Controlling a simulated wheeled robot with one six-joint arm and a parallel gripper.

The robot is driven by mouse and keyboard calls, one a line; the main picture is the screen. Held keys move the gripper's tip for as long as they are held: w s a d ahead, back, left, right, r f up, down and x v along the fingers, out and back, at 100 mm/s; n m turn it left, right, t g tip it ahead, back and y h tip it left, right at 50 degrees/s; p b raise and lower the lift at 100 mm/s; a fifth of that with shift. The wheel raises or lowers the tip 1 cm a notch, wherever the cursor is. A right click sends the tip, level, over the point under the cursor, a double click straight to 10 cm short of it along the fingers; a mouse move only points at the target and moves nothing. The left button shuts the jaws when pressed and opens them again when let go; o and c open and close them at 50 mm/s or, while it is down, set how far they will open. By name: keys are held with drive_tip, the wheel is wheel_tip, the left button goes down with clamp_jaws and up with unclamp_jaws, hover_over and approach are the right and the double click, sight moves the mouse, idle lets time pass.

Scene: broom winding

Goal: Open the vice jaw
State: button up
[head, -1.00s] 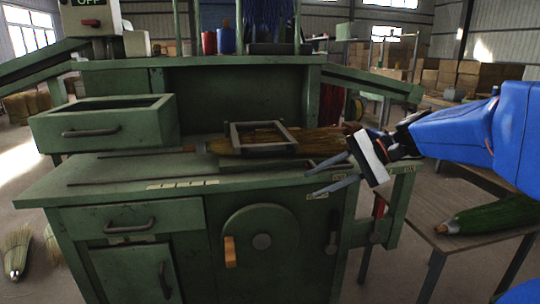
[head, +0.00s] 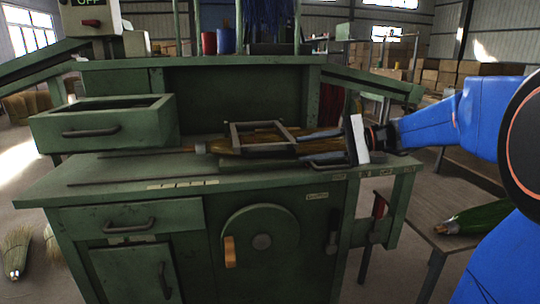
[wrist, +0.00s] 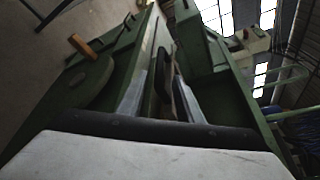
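A square metal frame (head: 264,149), which looks like the vice jaw, lies over straw bristles (head: 318,137) on the green bench. A broom stick (head: 150,153) runs left from the bristles. My gripper (head: 303,149) reaches in from the right, level with the bench top, its fingers pointing left beside the bristles and close to the frame. Whether it touches either cannot be told. In the wrist view my gripper (wrist: 162,78) has its two grey fingers apart, with a dark, unclear shape between them. The jaw's exact position is hard to tell.
The green bench (head: 110,185) has a disc (head: 285,235) with a wooden handle (head: 230,252) on its front. An open green box (head: 105,122) stands at the left. A side table (head: 420,205) at the right holds a green-bound bundle (head: 480,218).

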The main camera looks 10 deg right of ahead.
sight(280, 153)
drive_tip(key=x, duration=1.1)
drive_tip(key=shift+w, duration=0.1)
clamp_jaws()
